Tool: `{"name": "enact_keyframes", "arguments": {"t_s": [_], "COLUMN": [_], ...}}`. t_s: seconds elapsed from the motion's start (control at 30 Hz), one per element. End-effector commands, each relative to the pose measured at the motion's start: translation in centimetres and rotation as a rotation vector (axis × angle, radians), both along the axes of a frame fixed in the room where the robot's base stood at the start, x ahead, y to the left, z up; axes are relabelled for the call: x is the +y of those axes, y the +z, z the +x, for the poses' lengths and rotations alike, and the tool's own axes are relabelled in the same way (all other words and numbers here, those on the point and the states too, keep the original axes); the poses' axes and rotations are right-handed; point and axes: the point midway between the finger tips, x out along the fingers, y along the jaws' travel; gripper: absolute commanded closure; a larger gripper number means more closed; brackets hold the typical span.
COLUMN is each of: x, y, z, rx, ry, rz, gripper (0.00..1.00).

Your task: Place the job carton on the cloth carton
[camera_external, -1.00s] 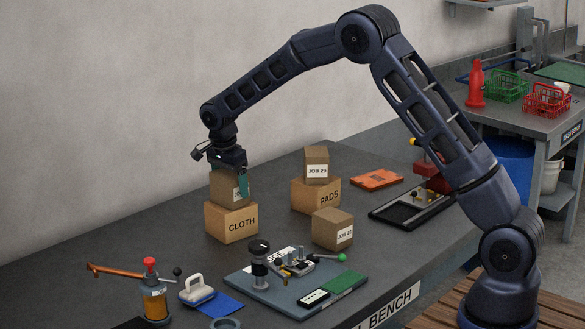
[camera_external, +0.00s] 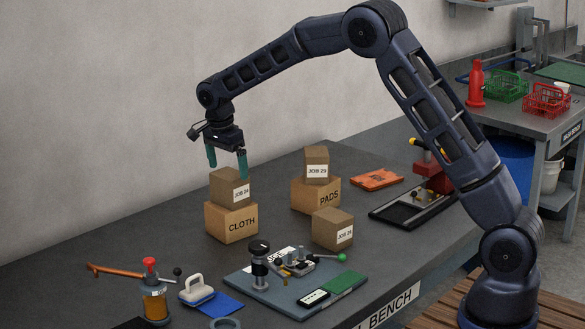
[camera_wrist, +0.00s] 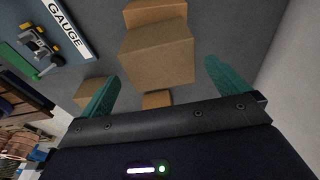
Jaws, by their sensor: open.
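The job carton (camera_external: 231,187), a small brown box with a white label, rests on top of the larger cloth carton (camera_external: 231,224) at the bench's left-middle. My gripper (camera_external: 227,163) is open and empty just above the job carton, its green fingers apart and clear of it. In the wrist view a brown carton top (camera_wrist: 158,54), apparently the job carton, shows beyond the two spread fingers (camera_wrist: 165,85). A lower box edge behind it is partly hidden.
A pads carton (camera_external: 315,195) carries another job carton (camera_external: 317,166) to the right. A third small labelled carton (camera_external: 332,229) stands on the bench in front of it. A gauge board (camera_external: 296,283) with fixtures lies at the front.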

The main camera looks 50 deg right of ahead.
Motion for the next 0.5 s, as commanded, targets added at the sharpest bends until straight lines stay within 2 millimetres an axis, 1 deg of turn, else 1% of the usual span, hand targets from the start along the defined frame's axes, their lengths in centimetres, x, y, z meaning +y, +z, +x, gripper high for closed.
{"name": "enact_keyframes", "arguments": {"t_s": [0.03, 0.2, 0.3, 0.5], "x": [0.2, 0.5, 0.7, 0.8], "y": [1.2, 3.9, 5.1, 6.4], "z": [0.1, 0.0, 0.1, -0.2], "rx": [-0.004, -0.002, -0.003, -0.002], "ry": [0.0, -0.001, -0.001, 0.004], "rz": [0.001, 0.0, 0.0, 0.001], "gripper": [0.0, 0.0, 0.0, 0.0]}}
